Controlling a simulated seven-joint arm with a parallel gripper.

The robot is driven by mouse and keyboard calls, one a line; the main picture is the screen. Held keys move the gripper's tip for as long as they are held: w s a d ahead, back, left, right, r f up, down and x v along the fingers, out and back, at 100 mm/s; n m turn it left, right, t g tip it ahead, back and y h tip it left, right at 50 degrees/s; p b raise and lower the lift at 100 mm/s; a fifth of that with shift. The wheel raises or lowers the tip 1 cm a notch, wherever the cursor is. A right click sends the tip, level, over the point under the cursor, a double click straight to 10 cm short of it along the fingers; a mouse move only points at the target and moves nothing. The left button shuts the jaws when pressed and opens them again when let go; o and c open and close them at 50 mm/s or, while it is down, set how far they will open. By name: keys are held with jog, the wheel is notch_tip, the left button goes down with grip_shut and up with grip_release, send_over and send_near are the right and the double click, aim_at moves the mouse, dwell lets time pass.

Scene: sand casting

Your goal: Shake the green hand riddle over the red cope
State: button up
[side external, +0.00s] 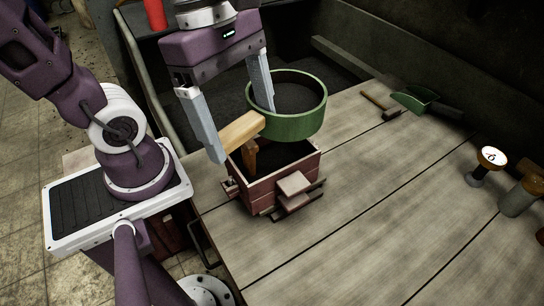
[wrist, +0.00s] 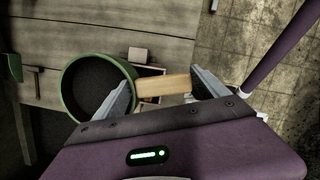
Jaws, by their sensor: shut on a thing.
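The green hand riddle (side external: 297,126) is a round sieve with a green rim and dark contents or mesh inside. It is held in the air above the red cope (side external: 264,192), over its back right part. In the wrist view the riddle (wrist: 66,112) lies left of my gripper (wrist: 160,90), and the handle (wrist: 164,86) is between the fingers. The cope is an open box with dark sand inside, standing on the wooden bench. Part of its inside is hidden by the riddle and handle.
The wooden bench (side external: 365,215) is clear right of the cope. A green scoop (side external: 415,98) and a small hammer (side external: 380,104) lie at the back. A round dial gauge (side external: 491,157) and a cylinder (side external: 520,197) stand at the right. A dark sand bin (side external: 335,85) is behind.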

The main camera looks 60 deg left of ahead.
jog(key=s, duration=0.6)
jog(key=w, duration=0.6)
jog(key=shift+w, duration=0.3)
jog(key=s, duration=0.6)
jog(key=shift+w, duration=3)
jog(key=s+r, duration=0.5)
jog(key=s, duration=0.1)
jog(key=shift+s, duration=0.2)
